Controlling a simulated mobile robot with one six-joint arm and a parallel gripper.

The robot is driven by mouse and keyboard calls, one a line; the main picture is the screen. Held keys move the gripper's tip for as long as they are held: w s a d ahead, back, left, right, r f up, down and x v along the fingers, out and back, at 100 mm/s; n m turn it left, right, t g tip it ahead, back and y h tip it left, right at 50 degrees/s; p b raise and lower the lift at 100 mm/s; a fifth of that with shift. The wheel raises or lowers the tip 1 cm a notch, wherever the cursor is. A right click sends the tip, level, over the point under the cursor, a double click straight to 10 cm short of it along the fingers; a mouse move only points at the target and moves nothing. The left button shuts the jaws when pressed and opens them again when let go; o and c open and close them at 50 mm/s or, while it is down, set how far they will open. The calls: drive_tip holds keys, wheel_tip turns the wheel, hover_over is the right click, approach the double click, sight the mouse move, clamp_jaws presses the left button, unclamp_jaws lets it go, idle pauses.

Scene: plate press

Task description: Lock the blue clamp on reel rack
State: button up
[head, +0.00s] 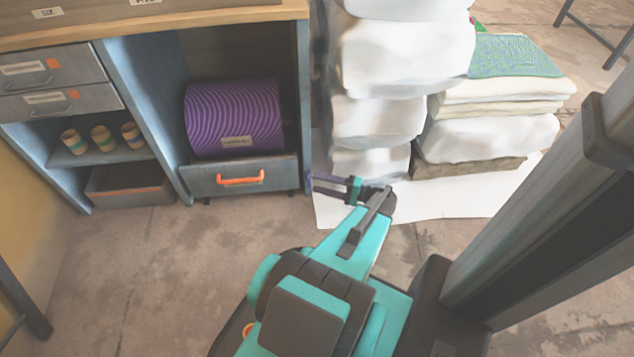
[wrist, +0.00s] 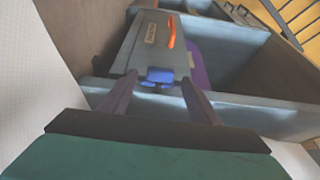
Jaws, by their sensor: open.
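The blue clamp (wrist: 159,75) shows in the wrist view at the near edge of the grey drawer front, between my fingertips in the picture. I cannot tell whether the fingers touch it or whether it is locked. In the head view I cannot make it out. The reel rack (head: 240,178) holds a purple patterned roll (head: 232,115) above a drawer with an orange handle (head: 240,180). The handle also shows in the wrist view (wrist: 171,32). My gripper (head: 313,184) is open, at the right side post of the rack; its fingers frame the clamp in the wrist view (wrist: 159,80).
A tall stack of white wrapped bundles (head: 378,115) stands close to the right of my gripper, on a white sheet (head: 450,207). Striped cups (head: 103,138) sit on a shelf at the left. The floor in front of the rack is clear.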

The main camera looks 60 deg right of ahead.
drive_tip(key=p+v, duration=0.3)
drive_tip(key=v, duration=0.8)
drive_tip(key=shift+s, duration=0.3)
drive_tip(key=w+a+r+n+g+y+p, duration=0.25)
drive_tip(key=w+a+g+p, duration=0.25)
drive_tip(key=w+a, duration=0.5)
drive_tip(key=w+a+r+n+g+y+p, duration=0.15)
drive_tip(key=w+a+g+y+p, duration=0.25)
drive_tip(key=w+a, duration=0.6)
drive_tip(key=s+a+r+n+g+h+p, duration=0.15)
drive_tip(key=a+r+n+g+p, duration=0.3)
drive_tip(key=a, duration=0.85)
drive_tip(key=s+a+r+n+g+p, duration=0.1)
drive_tip(key=s+a+r+g+p, duration=0.15)
drive_tip(key=a+g+p, duration=0.7)
drive_tip(key=s+a+r+n+h+p, duration=0.2)
drive_tip(key=a+r+n+h+p, duration=0.1)
drive_tip(key=a+r+h, duration=0.1)
drive_tip(key=s+a+r+n+h+p, duration=0.3)
drive_tip(key=a+r+h, duration=0.2)
drive_tip(key=a+r, duration=0.2)
drive_tip(key=shift+s+r+p, duration=0.3)
drive_tip(key=shift+s+r, duration=0.05)
drive_tip(key=shift+r, duration=0.1)
